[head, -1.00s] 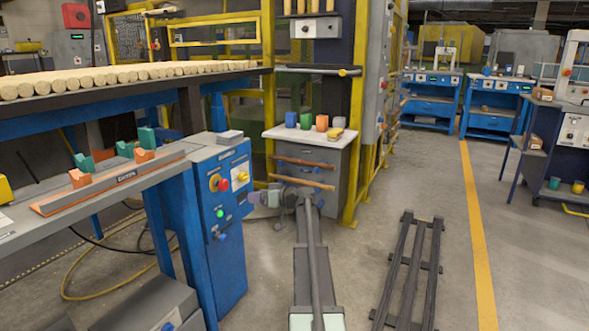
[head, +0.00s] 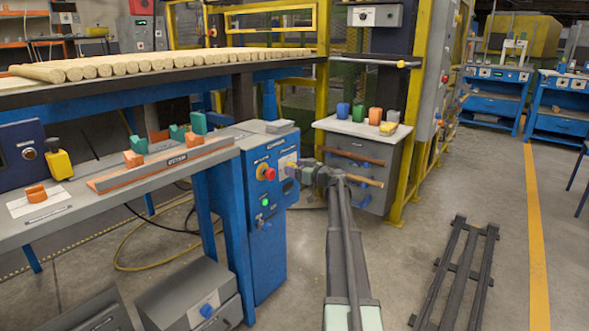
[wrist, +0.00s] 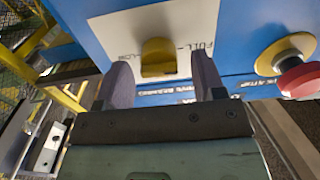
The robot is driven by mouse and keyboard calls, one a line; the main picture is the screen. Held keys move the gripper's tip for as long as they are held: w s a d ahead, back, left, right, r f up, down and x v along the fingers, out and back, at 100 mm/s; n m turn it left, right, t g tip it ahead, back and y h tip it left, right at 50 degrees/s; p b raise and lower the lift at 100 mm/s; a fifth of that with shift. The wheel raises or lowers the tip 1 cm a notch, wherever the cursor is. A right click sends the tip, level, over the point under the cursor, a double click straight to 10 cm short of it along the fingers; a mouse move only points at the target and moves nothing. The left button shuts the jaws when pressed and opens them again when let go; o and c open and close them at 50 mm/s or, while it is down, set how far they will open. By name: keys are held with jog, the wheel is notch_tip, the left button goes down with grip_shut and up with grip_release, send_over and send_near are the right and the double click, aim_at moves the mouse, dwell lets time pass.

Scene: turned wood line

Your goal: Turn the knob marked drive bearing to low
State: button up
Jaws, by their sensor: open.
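The yellow knob (wrist: 158,56) sits on a white label plate (wrist: 115,35) on the blue control cabinet. Part of the printed marking beside it reads "FULL"; other lettering is partly hidden and hard to read. My gripper (wrist: 164,82) is open in the wrist view, one finger on each side of the knob, with its tips near the plate. I cannot tell whether either finger touches the knob. In the head view my gripper (head: 293,172) is at the front face of the blue cabinet (head: 266,265) and hides most of the knob.
A red emergency button (head: 267,173) with a yellow collar is left of my gripper; it also shows in the wrist view (wrist: 300,80).

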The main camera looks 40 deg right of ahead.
jog(key=shift+w+a, duration=0.1)
jog(key=shift+w, duration=0.25)
jog(key=shift+c, duration=0.4)
jog(key=c, duration=0.8)
jog(key=shift+c, duration=0.2)
